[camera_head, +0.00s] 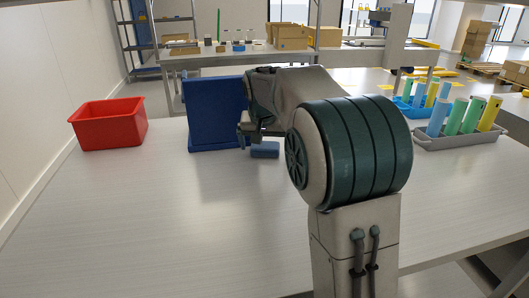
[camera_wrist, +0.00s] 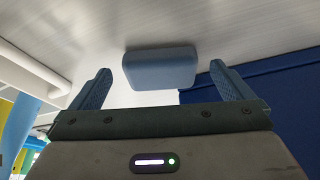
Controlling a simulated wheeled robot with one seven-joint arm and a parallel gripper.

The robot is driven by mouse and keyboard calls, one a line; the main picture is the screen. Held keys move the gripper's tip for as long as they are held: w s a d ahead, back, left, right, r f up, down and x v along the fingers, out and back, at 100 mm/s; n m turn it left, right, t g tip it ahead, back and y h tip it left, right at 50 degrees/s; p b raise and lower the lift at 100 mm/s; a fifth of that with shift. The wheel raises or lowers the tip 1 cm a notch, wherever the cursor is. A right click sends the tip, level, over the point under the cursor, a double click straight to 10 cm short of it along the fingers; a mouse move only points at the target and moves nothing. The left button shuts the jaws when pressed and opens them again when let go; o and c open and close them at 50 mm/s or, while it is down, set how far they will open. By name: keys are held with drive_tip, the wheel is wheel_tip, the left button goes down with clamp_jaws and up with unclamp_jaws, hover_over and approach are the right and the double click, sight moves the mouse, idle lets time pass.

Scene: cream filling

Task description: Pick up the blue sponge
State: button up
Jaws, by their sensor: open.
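The blue sponge (camera_head: 265,150) is a small light-blue block lying on the pale table, just right of the dark blue bin. In the wrist view the sponge (camera_wrist: 160,68) lies ahead of my gripper, between the lines of its two fingers. My gripper (camera_wrist: 160,85) is open, with its fingers apart on either side and nothing between them. In the head view my gripper (camera_head: 247,130) is beside the dark blue bin and close to the sponge, and my arm hides part of that area.
The dark blue bin (camera_head: 213,125) stands close to the gripper, and also shows at the right in the wrist view (camera_wrist: 285,98). A red bin (camera_head: 110,125) stands at the left. A grey tray (camera_head: 460,138) with coloured tubes is at the right. The front left table is clear.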

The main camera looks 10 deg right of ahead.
sight(265, 144)
drive_tip(key=shift+w+f, duration=0.3)
drive_tip(key=shift+f, duration=0.35)
drive_tip(key=c, duration=1.1)
drive_tip(key=shift+r, duration=0.15)
wheel_tip(265, 144, up, 4)
drive_tip(key=shift+r+p, duration=0.15)
drive_tip(key=shift+p, duration=0.65)
drive_tip(key=s+d+r, duration=0.2)
drive_tip(key=s, duration=0.1)
drive_tip(key=s+d+r, duration=0.1)
drive_tip(key=s+r, duration=0.1)
drive_tip(key=s, duration=0.2)
drive_tip(key=s+d+r, duration=0.2)
drive_tip(key=s, duration=0.1)
drive_tip(key=shift+s+d+r+p, duration=0.2)
drive_tip(key=shift+d+r+p, duration=0.05)
drive_tip(key=shift+d+p, duration=0.15)
drive_tip(key=o, duration=0.4)
drive_tip(key=shift+c, duration=1.1)
drive_tip(key=shift+a, duration=0.15)
